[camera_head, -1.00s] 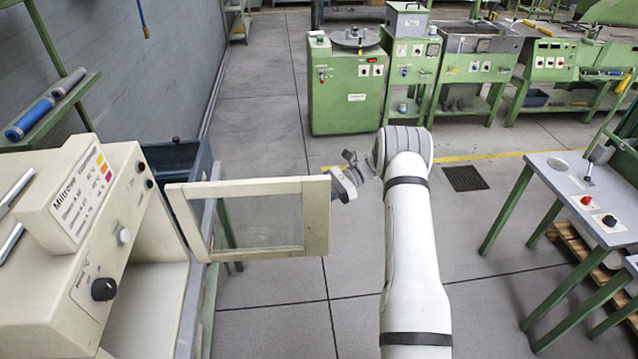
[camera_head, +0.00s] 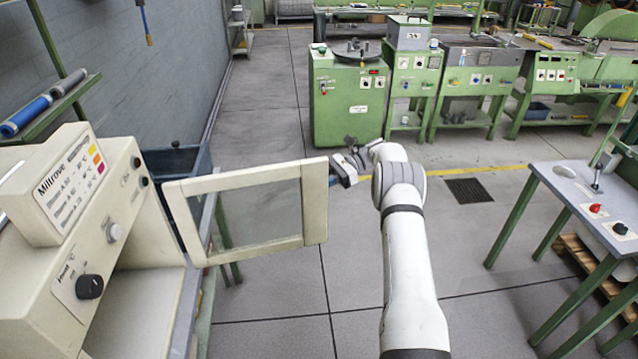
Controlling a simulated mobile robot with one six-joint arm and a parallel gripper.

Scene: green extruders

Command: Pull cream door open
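The cream door (camera_head: 314,202) is a cream frame around a clear window, hinged on the cream Miltrove machine (camera_head: 122,228) at the left. It stands swung out wide from the machine's front, and the machine's inside shows beside it. My gripper (camera_head: 342,170) is at the upper part of the door's free right edge, partly behind it. Its fingertips are small and partly hidden by the door edge, so I cannot tell whether they touch or grip it.
A green cabinet (camera_head: 348,100) and green workbenches stand at the back. A grey-topped table (camera_head: 583,195) with green legs is at the right. A dark bin (camera_head: 174,160) sits behind the door. The grey floor between the door and table is mostly clear.

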